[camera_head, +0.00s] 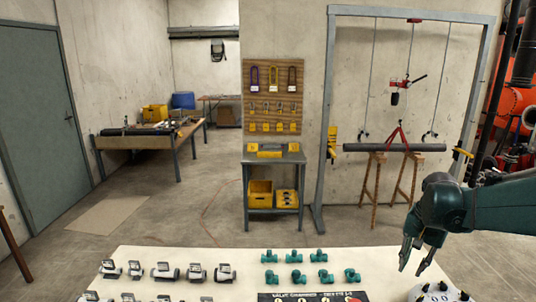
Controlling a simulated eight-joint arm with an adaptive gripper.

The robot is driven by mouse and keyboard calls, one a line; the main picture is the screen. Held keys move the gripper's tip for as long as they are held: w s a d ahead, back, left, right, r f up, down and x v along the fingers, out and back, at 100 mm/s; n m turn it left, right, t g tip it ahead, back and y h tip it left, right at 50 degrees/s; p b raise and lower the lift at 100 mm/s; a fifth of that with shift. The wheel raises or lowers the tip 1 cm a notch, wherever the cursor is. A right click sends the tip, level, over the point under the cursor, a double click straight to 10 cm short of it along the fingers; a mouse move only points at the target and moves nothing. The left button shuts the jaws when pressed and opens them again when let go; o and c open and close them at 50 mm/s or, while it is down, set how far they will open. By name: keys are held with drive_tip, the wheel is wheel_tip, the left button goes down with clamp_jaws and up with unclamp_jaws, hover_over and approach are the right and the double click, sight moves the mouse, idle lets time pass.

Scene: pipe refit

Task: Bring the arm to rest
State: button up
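My arm (490,205) is dark teal and reaches in from the right edge. It is held above the right end of the pale table (215,262). My gripper (412,270) hangs from its end with the fingers pointing down. The fingers are apart and nothing shows between them. The gripper is to the right of the teal pipe fittings (295,276) and appears close above a white piece with dark knobs (440,293) in the picture. Its exact height over the table cannot be told.
Several grey-white valve units (163,271) stand on the table's left part. A black printed board (310,297) lies at the front edge. Behind are a tool stand (273,160), a metal frame (325,120) with a hung pipe (395,147) and trestles, and a workbench (150,140).

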drive_tip(key=s+a+r+n+t, duration=0.2)
drive_tip(key=s+a+n+t, duration=0.1)
drive_tip(key=s+a, duration=0.7)
drive_tip(key=s+a+r+n+t, duration=0.2)
drive_tip(key=s+a+n, duration=0.4)
drive_tip(key=s+a, duration=0.5)
drive_tip(key=shift+s+a+r+t+y, duration=0.2)
drive_tip(key=shift+a+r+t+y, duration=0.15)
drive_tip(key=shift+a, duration=1.1)
drive_tip(key=shift+f, duration=0.1)
drive_tip(key=shift+f, duration=0.1)
wheel_tip(320, 180, down, 15)
drive_tip(key=b, duration=1.5)
idle(1.1)
